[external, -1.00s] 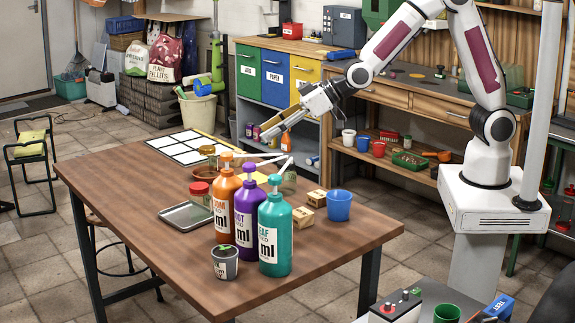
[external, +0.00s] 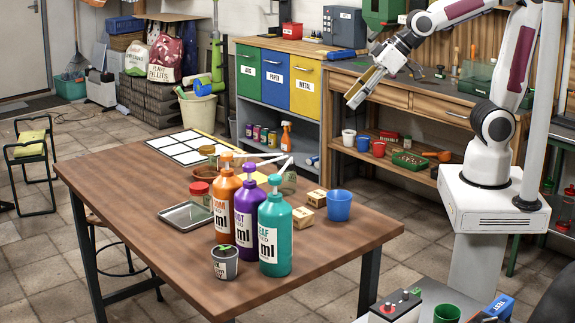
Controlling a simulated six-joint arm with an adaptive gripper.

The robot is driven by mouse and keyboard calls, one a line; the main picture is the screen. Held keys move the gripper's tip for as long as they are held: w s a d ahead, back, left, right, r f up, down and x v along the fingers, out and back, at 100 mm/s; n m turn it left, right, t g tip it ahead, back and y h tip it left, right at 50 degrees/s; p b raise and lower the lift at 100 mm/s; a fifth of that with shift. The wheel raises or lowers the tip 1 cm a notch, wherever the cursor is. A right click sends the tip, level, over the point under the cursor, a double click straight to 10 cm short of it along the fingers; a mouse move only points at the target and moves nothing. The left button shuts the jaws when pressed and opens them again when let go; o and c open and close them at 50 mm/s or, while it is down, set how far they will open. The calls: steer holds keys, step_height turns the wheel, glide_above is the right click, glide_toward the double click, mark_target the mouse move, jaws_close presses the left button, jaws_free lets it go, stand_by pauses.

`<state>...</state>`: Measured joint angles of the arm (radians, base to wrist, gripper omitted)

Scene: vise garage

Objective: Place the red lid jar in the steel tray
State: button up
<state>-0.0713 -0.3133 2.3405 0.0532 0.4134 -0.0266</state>
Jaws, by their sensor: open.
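The red lid jar (external: 199,194) stands on the wooden table, behind and slightly right of the steel tray (external: 178,219). The steel tray lies flat and its visible part looks empty. The orange bottle stands close to the jar's right side. My gripper (external: 358,92) is open and empty, high in the air to the right of the table's back edge. It is far from the jar and tray.
An orange bottle (external: 224,207), a purple bottle (external: 249,212) and a teal bottle (external: 275,236) stand in a row near the jar. The table's left front is clear.

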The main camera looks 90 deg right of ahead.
steer(key=s+d+g, duration=0.1)
steer(key=s, duration=0.8)
steer(key=s+d+f+g, duration=0.1)
steer(key=s+d, duration=0.1)
steer(key=s, duration=0.7)
steer(key=shift+d+m+h, duration=0.25)
steer(key=shift+m+h, duration=0.05)
steer(key=shift+h, duration=0.1)
